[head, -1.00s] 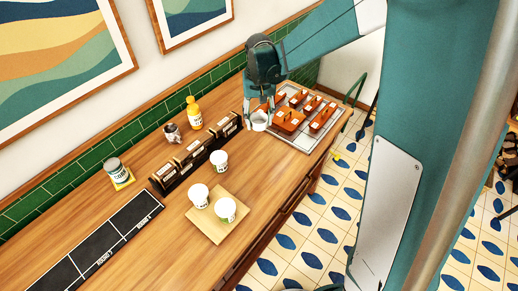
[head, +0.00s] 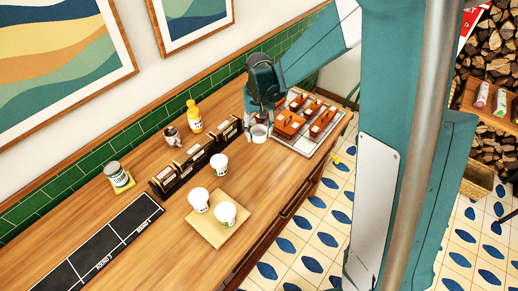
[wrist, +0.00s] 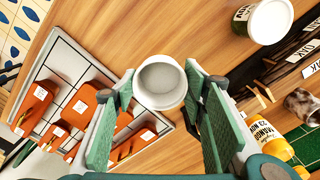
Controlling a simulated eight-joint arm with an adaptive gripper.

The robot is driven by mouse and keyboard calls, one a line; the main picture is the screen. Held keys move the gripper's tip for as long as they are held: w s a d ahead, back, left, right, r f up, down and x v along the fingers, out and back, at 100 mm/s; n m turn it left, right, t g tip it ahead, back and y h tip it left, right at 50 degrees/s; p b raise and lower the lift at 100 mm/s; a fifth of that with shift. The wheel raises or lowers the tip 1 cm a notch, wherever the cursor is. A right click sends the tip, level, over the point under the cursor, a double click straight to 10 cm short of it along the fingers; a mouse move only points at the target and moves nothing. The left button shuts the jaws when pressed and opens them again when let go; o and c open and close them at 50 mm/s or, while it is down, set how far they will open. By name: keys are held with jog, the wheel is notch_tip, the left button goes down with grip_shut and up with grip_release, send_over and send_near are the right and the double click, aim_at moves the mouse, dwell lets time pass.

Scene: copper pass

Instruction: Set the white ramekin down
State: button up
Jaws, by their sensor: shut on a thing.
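The white ramekin (head: 260,134) is at the tips of my gripper (head: 260,124), over or on the wooden counter just left of the gridded tray. In the wrist view the ramekin (wrist: 161,84) sits upright between the two green-padded fingers of my gripper (wrist: 160,88), and its inside looks empty. My gripper is shut on it and points down. I cannot tell whether the ramekin's base touches the wood.
The gridded tray (head: 297,143) with several orange-brown dishes lies close on the right. A row of dark boxes (head: 195,160), a yellow bottle (head: 194,118) and a metal jug (head: 171,136) stand left. White cups (head: 219,164) stand nearer, two on a board (head: 211,230). Wood in front of the ramekin is clear.

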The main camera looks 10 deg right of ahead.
send_over(259, 152)
jog(key=shift+f, duration=2.5)
jog(key=shift+f, duration=0.15)
jog(key=shift+f, duration=1.9)
jog(key=shift+f, duration=0.15)
jog(key=o, duration=0.9)
jog(key=shift+r, duration=6.15)
